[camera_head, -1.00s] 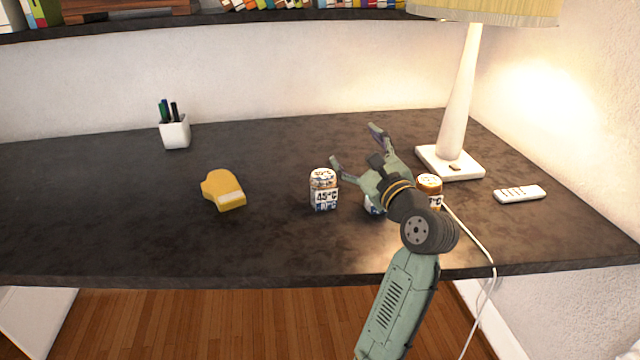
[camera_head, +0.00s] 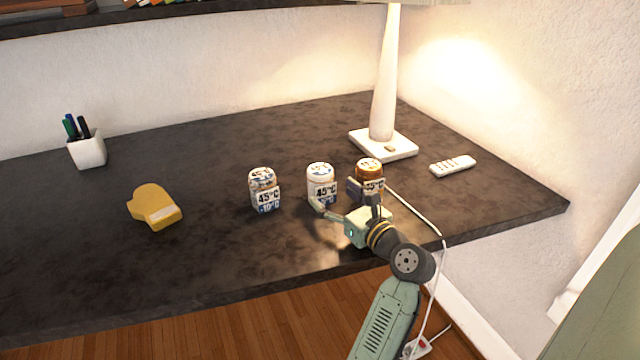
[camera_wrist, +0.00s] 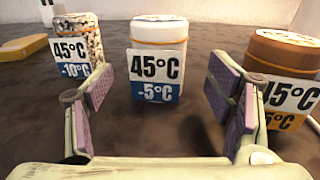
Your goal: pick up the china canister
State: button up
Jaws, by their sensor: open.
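Three canisters with printed labels stand upright in a row on the desk. The middle one, white with a white lid, is likely the china canister (camera_head: 320,182); in the wrist view the white canister (camera_wrist: 159,58) stands straight ahead, centred between the fingers. The left one is a speckled canister (camera_head: 262,190) with a "-10°C" label. The right one is a brown canister (camera_head: 369,169). My gripper (camera_head: 337,197) is open and empty, low over the desk on the near side of the white canister. A gap shows between its fingers and the white canister in the wrist view.
The dark desk (camera_head: 200,265) has free room in front of the canisters. A yellow mitt-shaped object (camera_head: 155,207) and a pen cup (camera_head: 87,150) are at left. A lamp (camera_head: 385,145), a remote (camera_head: 453,166) and a white cable (camera_head: 425,222) are at right.

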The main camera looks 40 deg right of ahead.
aim_at(320, 183)
jog(key=w+p, duration=0.1)
jog(key=w, duration=0.5)
jog(key=shift+w+d, duration=0.1)
jog(key=shift+d, duration=0.05)
jog(key=shift+c, duration=0.5)
jog(key=c, duration=1.3)
